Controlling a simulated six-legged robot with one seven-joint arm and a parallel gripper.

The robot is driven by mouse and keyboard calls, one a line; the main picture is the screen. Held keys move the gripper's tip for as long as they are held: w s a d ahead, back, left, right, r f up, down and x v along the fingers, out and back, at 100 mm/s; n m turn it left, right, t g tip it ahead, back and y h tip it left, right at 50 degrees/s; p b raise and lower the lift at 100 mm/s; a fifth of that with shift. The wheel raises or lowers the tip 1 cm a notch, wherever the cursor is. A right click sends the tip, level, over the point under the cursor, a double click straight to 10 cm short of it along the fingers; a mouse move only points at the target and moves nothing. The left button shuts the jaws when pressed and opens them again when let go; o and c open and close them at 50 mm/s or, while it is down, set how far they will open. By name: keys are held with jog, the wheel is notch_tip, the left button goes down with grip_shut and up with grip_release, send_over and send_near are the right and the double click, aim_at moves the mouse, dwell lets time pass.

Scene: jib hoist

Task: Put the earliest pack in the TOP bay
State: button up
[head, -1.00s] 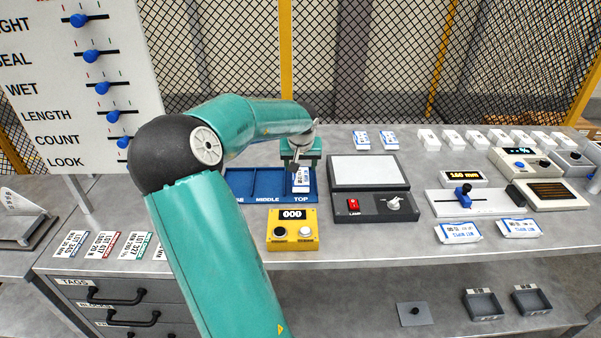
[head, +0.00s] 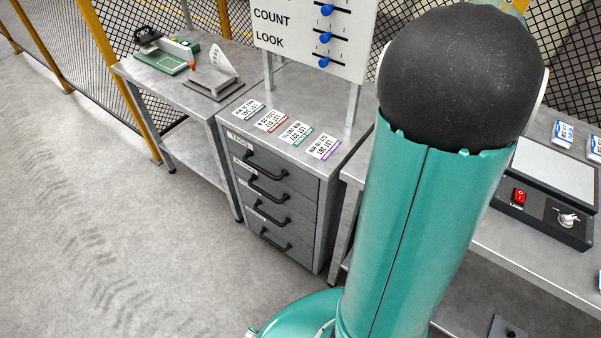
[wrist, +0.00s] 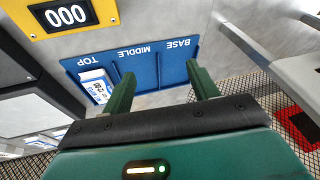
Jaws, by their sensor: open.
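A blue tray (wrist: 158,72) with bays marked TOP, MIDDLE and BASE shows in the wrist view. A white and blue pack (wrist: 97,86) lies in the TOP bay; its print is too small to read. My gripper (wrist: 163,85) is open and empty, its green fingers apart above the tray. The left finger is beside the pack and appears clear of it. In the head view my arm hides the tray and gripper. Two white and blue packs, one upper (head: 563,134) and one at the right edge (head: 594,148), lie behind the light box.
A yellow counter (wrist: 66,14) reading 000 stands beside the tray. In the head view, the light box (head: 556,172) with a red switch is at right. Several lot tags (head: 270,121) lie on the drawer cabinet (head: 270,190). The floor at left is clear.

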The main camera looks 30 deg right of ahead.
jog(key=w+a+r+n+t+y, duration=0.1)
jog(key=a+r+n+y, duration=0.2)
jog(key=a, duration=1.3)
jog(key=a+r+n, duration=0.3)
jog(key=a+n, duration=0.1)
jog(key=a, duration=1.1)
jog(key=s+a+n+h, duration=0.1)
jog(key=s+a+n, duration=0.2)
jog(key=s+a, duration=0.3)
jog(key=a, duration=0.4)
jog(key=shift+s+n+t, duration=0.3)
jog(key=shift+s, duration=0.05)
